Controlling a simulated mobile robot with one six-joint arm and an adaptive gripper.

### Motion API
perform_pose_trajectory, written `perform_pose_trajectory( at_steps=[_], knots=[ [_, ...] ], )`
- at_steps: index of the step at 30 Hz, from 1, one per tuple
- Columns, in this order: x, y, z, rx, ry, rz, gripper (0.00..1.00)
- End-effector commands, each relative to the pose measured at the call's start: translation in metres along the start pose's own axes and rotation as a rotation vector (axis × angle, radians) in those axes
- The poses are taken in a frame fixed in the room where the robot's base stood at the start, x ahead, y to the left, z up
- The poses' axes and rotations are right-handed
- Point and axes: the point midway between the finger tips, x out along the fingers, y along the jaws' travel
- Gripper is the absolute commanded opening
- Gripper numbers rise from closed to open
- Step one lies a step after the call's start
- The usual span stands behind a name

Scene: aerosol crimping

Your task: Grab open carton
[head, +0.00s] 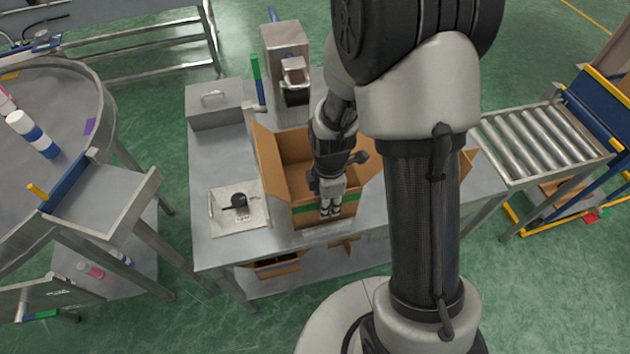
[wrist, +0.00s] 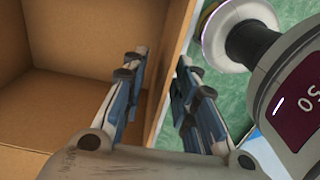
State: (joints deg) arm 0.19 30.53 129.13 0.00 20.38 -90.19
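The open brown carton (head: 290,150) stands on the steel table with its flaps spread out and a green stripe across its front. My gripper (head: 330,212) is over the carton's front wall, pointing down. In the wrist view the gripper's two fingers (wrist: 160,75) are apart, one on the inner side of the carton wall (wrist: 172,60) and one on the outer side. Contact with the wall cannot be made out. The carton's inside (wrist: 70,60) looks empty where visible. My arm hides its right part.
A metal plate with a black part (head: 225,218) lies left of the carton. A grey box (head: 214,105) and a steel machine (head: 285,45) stand behind. A roller conveyor (head: 540,140) is at right, a round table (head: 60,110) at left. Another carton (head: 268,266) sits below the table.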

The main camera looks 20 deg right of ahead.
Motion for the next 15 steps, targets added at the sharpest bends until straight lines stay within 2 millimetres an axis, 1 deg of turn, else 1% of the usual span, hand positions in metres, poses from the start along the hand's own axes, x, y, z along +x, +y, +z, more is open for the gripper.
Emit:
perform_pose_trajectory(
  at_steps=[1, 3, 10, 15],
  knots=[
    [0.0115, -0.0003, -0.0001, 0.000, 0.000, -0.002, 0.27],
    [0.0170, 0.0001, -0.0001, 0.000, 0.000, -0.001, 0.27],
    [0.0165, 0.0006, -0.0002, 0.000, 0.000, 0.001, 0.27],
    [0.0164, 0.0006, -0.0002, 0.000, 0.000, 0.001, 0.15]
  ],
)
